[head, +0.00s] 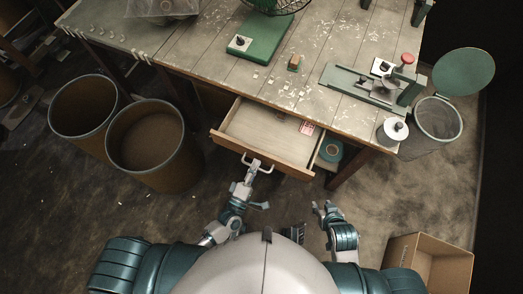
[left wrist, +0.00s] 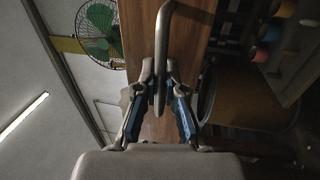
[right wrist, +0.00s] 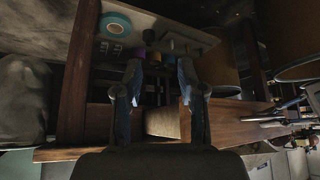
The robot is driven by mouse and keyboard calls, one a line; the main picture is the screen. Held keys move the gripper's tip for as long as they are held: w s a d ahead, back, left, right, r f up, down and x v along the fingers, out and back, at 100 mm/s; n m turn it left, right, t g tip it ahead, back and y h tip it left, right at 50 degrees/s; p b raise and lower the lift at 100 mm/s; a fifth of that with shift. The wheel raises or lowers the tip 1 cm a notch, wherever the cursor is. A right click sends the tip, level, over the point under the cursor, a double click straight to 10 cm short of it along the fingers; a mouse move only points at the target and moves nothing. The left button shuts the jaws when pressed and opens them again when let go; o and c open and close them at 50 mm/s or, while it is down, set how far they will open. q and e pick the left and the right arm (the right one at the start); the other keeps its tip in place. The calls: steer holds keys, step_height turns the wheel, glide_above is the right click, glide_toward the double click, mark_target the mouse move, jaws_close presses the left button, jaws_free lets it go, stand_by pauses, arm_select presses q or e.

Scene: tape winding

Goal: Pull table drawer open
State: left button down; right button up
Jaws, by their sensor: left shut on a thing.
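The wooden table drawer (head: 262,137) stands pulled out from under the worn workbench (head: 232,66) in the head view. A small red-and-white item (head: 307,128) lies inside it at the right. The pale drawer handle (head: 258,163) is on its front; it also shows in the left wrist view (left wrist: 163,45). My left gripper (head: 254,168) is at the handle, its fingers (left wrist: 160,88) closed around the bar. My right gripper (head: 323,207) is in front of the drawer to the right, apart from it. Its fingers (right wrist: 158,80) are spread, with nothing between them.
Two large brown bins (head: 146,136) stand left of the drawer. A shelf with a teal tape roll (head: 331,150) is right of it. A cardboard box (head: 430,262) lies at the lower right. A mesh bin (head: 438,122) stands right of the bench.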

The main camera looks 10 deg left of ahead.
arm_select(q)
steer(key=shift+v, duration=1.85)
arm_select(e)
steer(key=shift+s+d+f+g, duration=0.15)
steer(key=shift+s+g, duration=0.05)
steer(key=shift+s, duration=0.25)
steer(key=shift+s+d+f+g, duration=0.1)
steer(key=shift+s+d+g, duration=0.1)
steer(key=shift+s, duration=0.2)
arm_select(q)
steer(key=shift+d, duration=0.1)
steer(key=c, duration=1.4)
jaws_free()
steer(key=shift+o, duration=0.8)
steer(key=shift+r, duration=0.15)
arm_select(e)
steer(key=shift+w, duration=0.1)
arm_select(q)
steer(key=v, duration=1.2)
